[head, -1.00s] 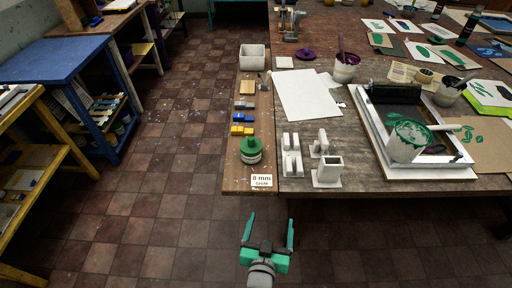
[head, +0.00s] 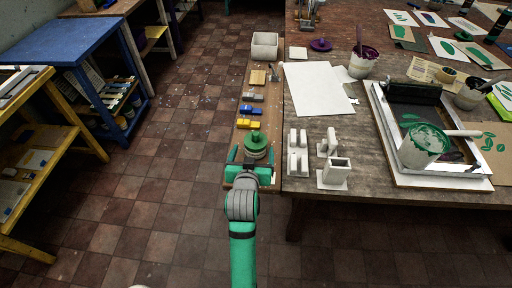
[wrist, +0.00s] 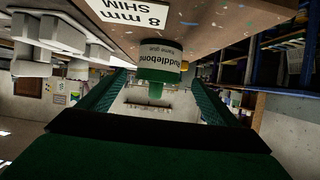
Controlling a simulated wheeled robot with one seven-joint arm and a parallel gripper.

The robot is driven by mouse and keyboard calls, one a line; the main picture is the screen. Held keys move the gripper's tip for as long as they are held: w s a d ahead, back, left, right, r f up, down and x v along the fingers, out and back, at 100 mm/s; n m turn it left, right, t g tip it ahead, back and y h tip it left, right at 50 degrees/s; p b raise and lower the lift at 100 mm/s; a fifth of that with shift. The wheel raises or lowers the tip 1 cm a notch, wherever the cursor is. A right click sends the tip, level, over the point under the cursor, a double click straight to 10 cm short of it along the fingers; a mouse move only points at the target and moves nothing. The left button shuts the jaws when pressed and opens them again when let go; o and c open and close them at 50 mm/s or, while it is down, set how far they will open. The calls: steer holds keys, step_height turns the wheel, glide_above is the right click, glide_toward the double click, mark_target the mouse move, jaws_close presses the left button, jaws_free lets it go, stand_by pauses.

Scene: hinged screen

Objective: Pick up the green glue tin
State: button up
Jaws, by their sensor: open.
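The green glue tin (head: 256,146), a round tin with a green top and a pale label band, stands at the near end of the narrow wooden strip on the table's left side. In the wrist view, which is upside down, the tin (wrist: 160,72) shows its printed label and green top between the fingers. My gripper (head: 253,158) is open, one finger on each side of the tin, at its near side. The wrist view shows my gripper (wrist: 158,84) with nothing clamped. Whether a finger touches the tin cannot be told.
An 8 mm shim card (wrist: 146,12) lies close by the tin. White fixtures (head: 333,174) stand to the right. A screen frame (head: 430,177) with a green ink pot lies farther right. Floor at left is clear.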

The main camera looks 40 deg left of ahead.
mark_target(255, 144)
steer(key=shift+x, duration=3.3)
steer(key=shift+d, duration=0.2)
steer(key=shift+c, duration=0.3)
steer(key=shift+w, duration=0.1)
steer(key=c, duration=1.4)
